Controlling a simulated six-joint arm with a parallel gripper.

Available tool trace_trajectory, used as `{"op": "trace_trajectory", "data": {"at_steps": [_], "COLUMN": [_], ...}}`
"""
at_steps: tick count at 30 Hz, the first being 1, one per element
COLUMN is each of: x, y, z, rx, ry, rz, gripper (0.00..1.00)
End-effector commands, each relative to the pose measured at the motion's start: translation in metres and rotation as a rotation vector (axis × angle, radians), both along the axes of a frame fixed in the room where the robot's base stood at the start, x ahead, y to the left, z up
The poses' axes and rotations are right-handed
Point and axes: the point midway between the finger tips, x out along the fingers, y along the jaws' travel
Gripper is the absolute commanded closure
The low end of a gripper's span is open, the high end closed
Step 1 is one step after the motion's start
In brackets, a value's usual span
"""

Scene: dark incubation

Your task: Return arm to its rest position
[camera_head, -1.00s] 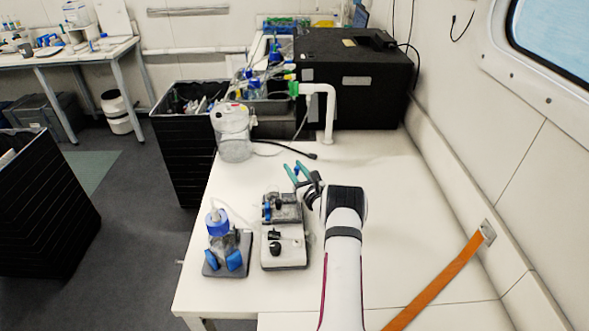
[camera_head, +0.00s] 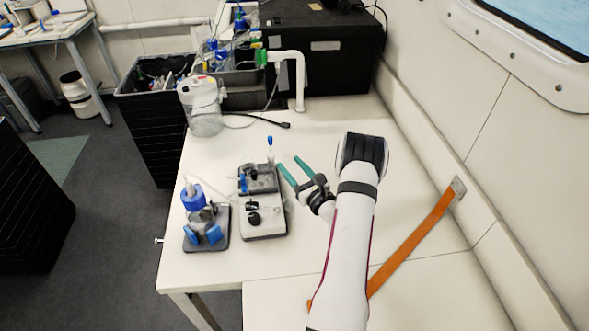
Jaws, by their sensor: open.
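My gripper (camera_head: 289,169) has teal fingertips spread apart, with nothing between them. It is above the white table, to the right of a small grey-and-white device (camera_head: 264,222) with a black knob. My white arm (camera_head: 347,240) reaches up from the bottom of the picture and bends at a dark joint. A small blue-capped tube (camera_head: 270,150) stands upright at the back of the device, left of the fingertips and apart from them.
A blue-capped bottle (camera_head: 194,202) sits on a dark base at the left. A clear jug (camera_head: 205,108), a white bent pipe (camera_head: 298,75) and a black box (camera_head: 318,50) stand at the back. An orange strap (camera_head: 415,240) lies at the right. The table's middle right is clear.

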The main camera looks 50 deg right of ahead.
Motion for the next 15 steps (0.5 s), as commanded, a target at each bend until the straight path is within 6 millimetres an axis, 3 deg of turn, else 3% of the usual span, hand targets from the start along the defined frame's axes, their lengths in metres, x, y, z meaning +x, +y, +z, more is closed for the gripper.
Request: {"op": "trace_trajectory", "data": {"at_steps": [4,15], "x": [-0.0133,-0.0142], "y": [0.0049,0.0058], "z": [0.0002,0.0002], "rx": [0.000,-0.001], "ry": [0.000,-0.001], "rz": [0.000,0.001], "gripper": [0.48,0.48]}}
